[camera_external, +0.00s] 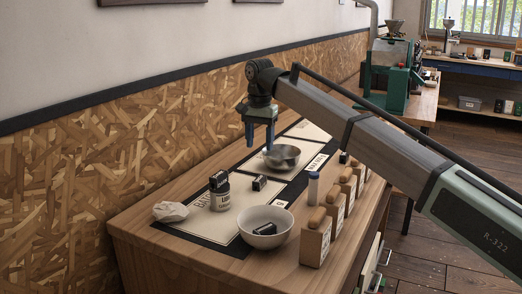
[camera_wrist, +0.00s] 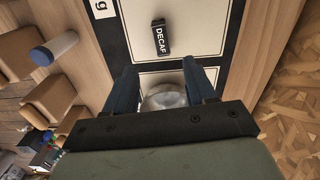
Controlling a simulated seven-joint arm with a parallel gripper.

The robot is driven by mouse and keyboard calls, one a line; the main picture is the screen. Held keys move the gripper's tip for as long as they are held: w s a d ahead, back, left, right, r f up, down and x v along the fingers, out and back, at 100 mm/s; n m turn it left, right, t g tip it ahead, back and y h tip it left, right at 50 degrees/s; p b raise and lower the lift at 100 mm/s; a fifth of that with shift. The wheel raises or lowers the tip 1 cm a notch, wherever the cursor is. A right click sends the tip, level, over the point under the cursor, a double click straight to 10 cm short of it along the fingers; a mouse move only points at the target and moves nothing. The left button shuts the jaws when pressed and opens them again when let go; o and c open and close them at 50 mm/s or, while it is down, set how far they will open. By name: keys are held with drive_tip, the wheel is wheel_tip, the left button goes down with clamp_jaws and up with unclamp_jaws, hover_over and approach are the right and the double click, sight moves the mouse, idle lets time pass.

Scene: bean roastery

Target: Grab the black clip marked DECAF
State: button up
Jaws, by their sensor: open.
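The black clip marked DECAF (camera_wrist: 161,40) lies on a cream panel of the mat, its white lettering facing up in the wrist view. It appears to be the small black clip (camera_external: 260,183) beside the jar in the external view, where its lettering is too small to read. My gripper (camera_external: 260,146) is open and empty, raised above the mat near the metal bowl (camera_external: 282,157). In the wrist view the clip lies beyond the two blue fingertips (camera_wrist: 160,70), apart from them.
Another black clip sits on a labelled jar (camera_external: 220,199), and one lies in a white bowl (camera_external: 266,239). A crumpled white object (camera_external: 170,211) is at the left.

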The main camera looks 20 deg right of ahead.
sight(260, 178)
wheel_tip(260, 178, down, 13)
drive_tip(key=shift+w+r, duration=0.15)
drive_tip(key=shift+r, duration=0.05)
idle(0.5)
drive_tip(key=shift+c, duration=0.4)
clamp_jaws()
drive_tip(key=shift+r, duration=0.1)
